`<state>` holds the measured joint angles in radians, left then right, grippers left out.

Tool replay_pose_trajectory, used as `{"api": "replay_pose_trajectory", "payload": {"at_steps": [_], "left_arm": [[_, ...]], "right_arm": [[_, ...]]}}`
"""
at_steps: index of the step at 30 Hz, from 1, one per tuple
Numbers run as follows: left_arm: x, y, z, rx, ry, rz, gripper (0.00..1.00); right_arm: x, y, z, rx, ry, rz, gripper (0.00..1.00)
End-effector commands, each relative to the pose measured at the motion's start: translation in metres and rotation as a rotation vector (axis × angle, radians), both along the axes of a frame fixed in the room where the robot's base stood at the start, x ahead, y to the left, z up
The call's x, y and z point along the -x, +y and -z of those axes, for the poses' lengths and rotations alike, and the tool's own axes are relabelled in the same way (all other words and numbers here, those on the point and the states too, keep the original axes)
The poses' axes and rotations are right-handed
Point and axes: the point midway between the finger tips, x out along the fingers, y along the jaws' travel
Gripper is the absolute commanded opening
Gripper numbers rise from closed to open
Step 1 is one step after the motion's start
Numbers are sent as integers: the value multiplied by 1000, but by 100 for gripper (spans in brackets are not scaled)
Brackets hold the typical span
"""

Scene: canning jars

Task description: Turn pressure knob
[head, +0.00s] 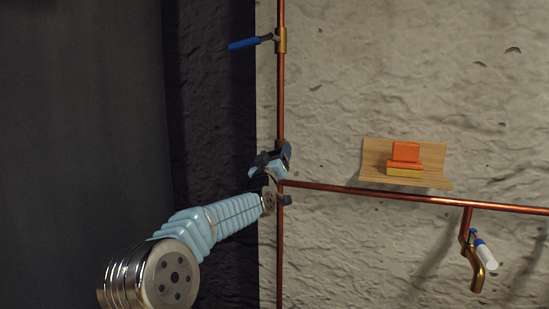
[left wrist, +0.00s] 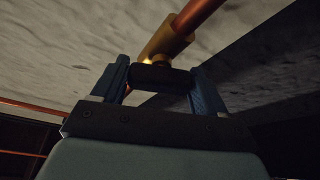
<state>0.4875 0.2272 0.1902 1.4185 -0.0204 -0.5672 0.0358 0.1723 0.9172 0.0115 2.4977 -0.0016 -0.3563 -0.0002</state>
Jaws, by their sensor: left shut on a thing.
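My left gripper (head: 282,158) is at the vertical copper pipe, just above where the horizontal pipe branches off. In the left wrist view, the two blue fingers of this gripper (left wrist: 160,80) are shut on a dark, rounded knob (left wrist: 158,77), one finger on each side. The knob sits against a brass fitting (left wrist: 166,42) on the copper pipe. In the head view the gripper hides the knob. No marking on the knob can be read. My right gripper is not in view.
A blue lever handle (head: 244,44) sticks out left from a brass valve higher on the vertical pipe (head: 281,100). A horizontal pipe (head: 400,196) runs right to a brass tap (head: 476,274). A wooden shelf (head: 432,180) holds orange and yellow blocks (head: 405,152). A dark wall stands at left.

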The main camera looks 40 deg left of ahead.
Motion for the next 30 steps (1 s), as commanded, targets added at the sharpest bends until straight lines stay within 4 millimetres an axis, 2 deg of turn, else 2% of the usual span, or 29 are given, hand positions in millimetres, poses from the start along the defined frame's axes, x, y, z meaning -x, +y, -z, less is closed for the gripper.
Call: {"api": "replay_pose_trajectory", "payload": {"at_steps": [12, 13, 16, 26, 30], "left_arm": [[0, 0, 1, 6, 2, 0, 43], [0, 0, 1, 6, 2, 0, 78], [0, 0, 1, 4, 1, 0, 93], [2, -1, 1, 4, 0, 0, 94], [16, -8, 7, 3, 0, -1, 94]], "right_arm": [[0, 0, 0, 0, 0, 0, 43], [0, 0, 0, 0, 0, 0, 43], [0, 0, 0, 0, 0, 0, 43], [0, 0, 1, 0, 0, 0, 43], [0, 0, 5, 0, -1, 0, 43]]}}
